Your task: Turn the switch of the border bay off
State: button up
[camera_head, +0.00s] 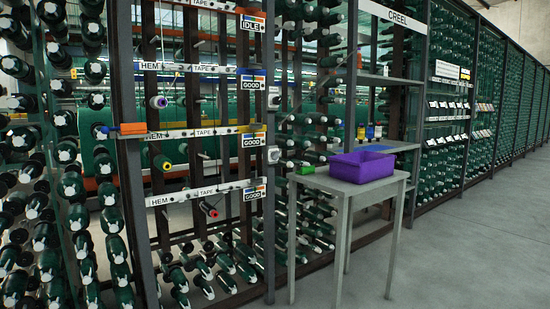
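A creel rack of green yarn cones fills the left and middle of the head view. White rails marked HEM and TAPE cross it, with status plates at their right ends: the top plate (253,23) reads IDLE, and the lower plates (253,82) read GOOD. On the upright post right of these plates sit small pale boxes that look like switches, an upper one (273,97) and a lower one (273,155). Their settings are too small to tell. I cannot read the word "border" on any label. My gripper is not in view.
A grey table (346,184) with a purple bin (362,166) stands right of the post, in front of the rack. A shelf unit with a CREEL sign (393,16) is behind it. The grey floor (470,240) at right is clear.

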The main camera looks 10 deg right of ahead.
aim_at(275, 156)
jog(key=i+l+u, duration=0.1)
jog(key=u, duration=0.35)
jog(key=i+l+u, duration=0.15)
jog(key=u, duration=0.3)
jog(key=i+l+u, duration=0.1)
jog(key=l, duration=0.25)
jog(key=i+l+u, duration=0.1)
jog(key=i+l, duration=0.15)
jog(key=l, duration=0.15)
jog(key=i+l+u, duration=0.1)
jog(key=l, duration=0.25)
jog(key=i+l+u, duration=0.1)
jog(key=l, duration=0.3)
jog(key=i+l+u, duration=0.1)
jog(key=l, duration=0.35)
jog(key=i+l+u, duration=0.15)
jog(key=l, duration=0.25)
jog(key=i+l, duration=0.1)
jog(key=l, duration=0.2)
jog(key=i+l, duration=0.15)
jog(key=l, duration=0.2)
